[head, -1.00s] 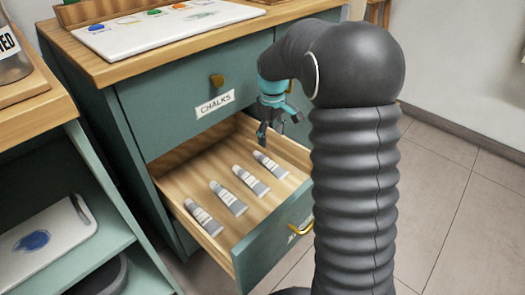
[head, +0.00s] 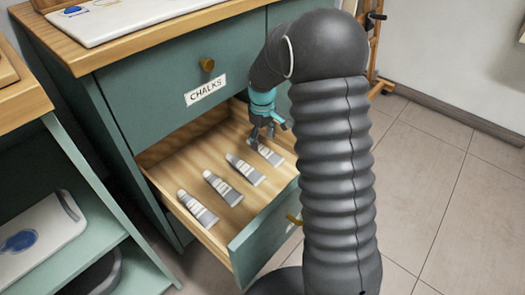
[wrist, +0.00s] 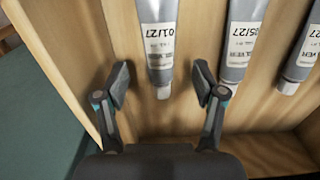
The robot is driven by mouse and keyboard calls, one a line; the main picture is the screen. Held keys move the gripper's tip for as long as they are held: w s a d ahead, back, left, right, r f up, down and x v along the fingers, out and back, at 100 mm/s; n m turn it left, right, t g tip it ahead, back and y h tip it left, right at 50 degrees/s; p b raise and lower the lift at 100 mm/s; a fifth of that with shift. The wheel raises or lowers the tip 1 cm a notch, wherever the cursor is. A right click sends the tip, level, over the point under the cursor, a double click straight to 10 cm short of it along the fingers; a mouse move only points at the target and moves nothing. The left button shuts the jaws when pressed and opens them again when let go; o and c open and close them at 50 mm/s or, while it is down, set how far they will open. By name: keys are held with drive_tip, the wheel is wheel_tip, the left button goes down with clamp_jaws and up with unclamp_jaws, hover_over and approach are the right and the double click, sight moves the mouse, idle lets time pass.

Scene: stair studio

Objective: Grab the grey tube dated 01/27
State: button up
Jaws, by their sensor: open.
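The grey tube labelled 01/27 (wrist: 158,38) lies in the open drawer, its cap end pointing between my fingers in the wrist view. In the head view it appears to be the tube at the far right end of the row (head: 268,153), partly hidden by my gripper (head: 263,132). My gripper (wrist: 161,84) is open and empty, one finger on each side of the tube's cap end. The gap in height between fingers and tube is hard to tell.
The wooden drawer (head: 236,222) has a green front. Above it is a drawer labelled CHALKS (head: 206,90). A shelf unit (head: 60,180) stands at left.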

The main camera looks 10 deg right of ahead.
sight(262, 148)
drive_tip(key=shift+f, duration=2)
drive_tip(key=c, duration=1.2)
drive_tip(key=shift+c, duration=0.2)
drive_tip(key=shift+s+r, duration=0.1)
